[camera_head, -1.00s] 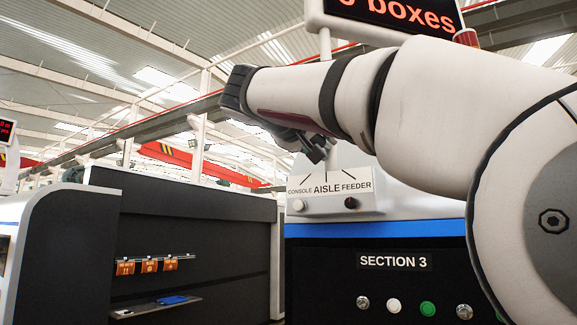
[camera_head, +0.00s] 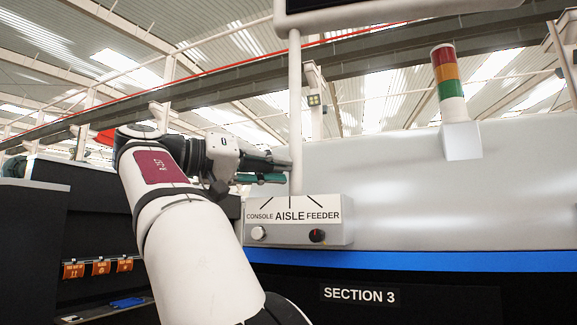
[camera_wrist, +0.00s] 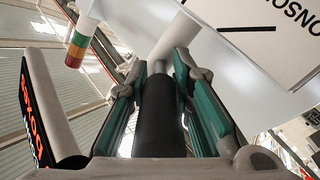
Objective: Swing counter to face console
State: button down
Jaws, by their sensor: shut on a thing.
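The counter (camera_head: 390,12) is a dark-faced display on a white pole (camera_head: 295,95); only its lower part shows at the top of the head view. In the wrist view the counter (camera_wrist: 36,115) shows lit red lettering at the left. My gripper (camera_head: 275,168) is at the pole's left side, above the sign. In the wrist view its green fingers are shut around a dark cylindrical bar (camera_wrist: 160,118), which points toward the pale pole (camera_wrist: 176,38). The sign plate (camera_head: 293,216) reads CONSOLE, AISLE, FEEDER, with marks above the words.
Two knobs, one pale (camera_head: 258,233) and one black (camera_head: 317,236), sit below the sign words. A red, orange and green signal lamp (camera_head: 448,75) stands right on the grey machine housing (camera_head: 420,190). Dark cabinets (camera_head: 40,215) stand at the left.

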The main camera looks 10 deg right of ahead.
jog(key=shift+w, duration=0.1)
dwell(0.4)
jog(key=c, duration=1.4)
grip_release()
jog(key=shift+r, duration=0.1)
jog(key=shift+w, duration=0.1)
jog(key=shift+d, duration=0.1)
